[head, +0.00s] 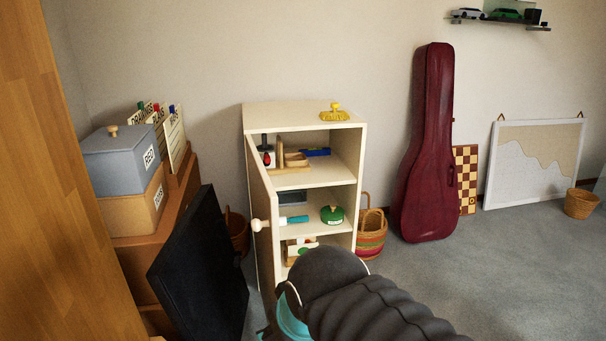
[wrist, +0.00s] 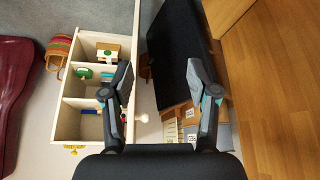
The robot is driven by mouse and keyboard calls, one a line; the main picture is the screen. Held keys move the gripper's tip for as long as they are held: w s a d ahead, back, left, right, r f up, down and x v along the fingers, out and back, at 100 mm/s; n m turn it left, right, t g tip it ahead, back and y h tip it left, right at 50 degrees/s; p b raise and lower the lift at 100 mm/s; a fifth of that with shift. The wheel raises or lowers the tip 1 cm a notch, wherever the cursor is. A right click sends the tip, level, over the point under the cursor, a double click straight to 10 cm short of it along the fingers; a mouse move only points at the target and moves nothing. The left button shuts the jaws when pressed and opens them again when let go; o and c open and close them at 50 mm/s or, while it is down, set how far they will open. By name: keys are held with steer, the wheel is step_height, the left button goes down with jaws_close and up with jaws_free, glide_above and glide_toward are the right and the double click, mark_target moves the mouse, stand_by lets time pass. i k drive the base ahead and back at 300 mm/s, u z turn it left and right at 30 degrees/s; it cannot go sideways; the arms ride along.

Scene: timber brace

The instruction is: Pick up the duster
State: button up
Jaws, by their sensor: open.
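A cream cabinet (head: 307,117) stands against the wall with its door (head: 263,203) swung open. A small blue block (head: 316,152) lies on its upper shelf beside a wooden holder; it may be the duster, but I cannot tell for certain. A yellow scalloped item with a knob (head: 335,114) sits on the cabinet top and also shows in the wrist view (wrist: 73,149). My gripper (wrist: 160,72) is open and empty, its fingers apart in front of the cabinet's door side. In the head view my arm hides the cabinet's lower front.
A green round item (head: 332,214) and a teal-handled item (head: 294,219) are on the middle shelf. A black panel (head: 203,273) leans left of the cabinet, near boxes (head: 124,160). A basket (head: 371,235) and a red instrument case (head: 427,150) stand right.

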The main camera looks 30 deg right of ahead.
mark_target(335, 115)
steer(key=k, duration=0.6)
steer(key=z, duration=0.8)
steer(key=i, duration=0.7)
steer(key=z, duration=0.75)
steer(key=i, duration=0.7)
steer(key=u, duration=0.5)
steer(key=i, duration=0.65)
steer(key=u, duration=0.5)
